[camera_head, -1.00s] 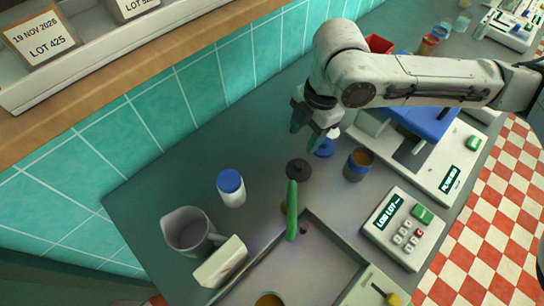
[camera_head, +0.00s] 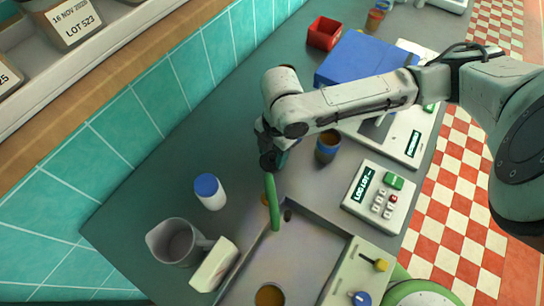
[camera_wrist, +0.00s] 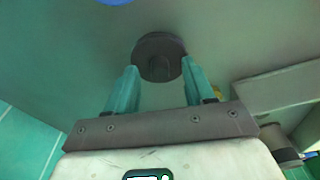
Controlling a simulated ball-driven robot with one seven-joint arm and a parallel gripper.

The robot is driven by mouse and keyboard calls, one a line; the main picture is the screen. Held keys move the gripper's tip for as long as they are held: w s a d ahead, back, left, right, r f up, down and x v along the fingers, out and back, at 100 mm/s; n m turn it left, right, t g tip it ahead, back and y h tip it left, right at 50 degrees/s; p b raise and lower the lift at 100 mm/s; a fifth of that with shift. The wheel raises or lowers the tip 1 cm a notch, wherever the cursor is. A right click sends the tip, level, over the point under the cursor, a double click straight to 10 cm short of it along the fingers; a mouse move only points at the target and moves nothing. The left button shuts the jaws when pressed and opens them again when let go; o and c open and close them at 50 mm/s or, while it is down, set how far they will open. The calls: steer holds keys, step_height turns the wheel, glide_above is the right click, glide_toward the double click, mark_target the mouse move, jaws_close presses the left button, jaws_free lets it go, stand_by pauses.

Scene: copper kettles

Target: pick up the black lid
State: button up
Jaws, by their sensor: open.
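The black lid (camera_wrist: 159,58) is a dark round disc with a knob, lying on the grey counter in the wrist view. My gripper (camera_wrist: 160,72) is open, its two teal fingers apart on either side of the lid's near edge. The fingers look empty; whether they touch the lid cannot be told. In the head view the lid (camera_head: 267,161) is mostly hidden by my gripper (camera_head: 274,158), which hangs right over it. The green curved thing (camera_head: 272,202) lies just below the lid.
A white jar with a blue cap (camera_head: 209,192), a grey jug (camera_head: 176,243) and a white block (camera_head: 214,264) stand left. A sunken tray (camera_head: 318,245) lies below. A dark cup (camera_head: 327,146) and a keypad box (camera_head: 378,196) stand right. A blue box (camera_head: 362,60) is behind my arm.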

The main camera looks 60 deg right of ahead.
steer(key=shift+f, duration=0.25)
steer(key=shift+c, duration=0.5)
jaws_close()
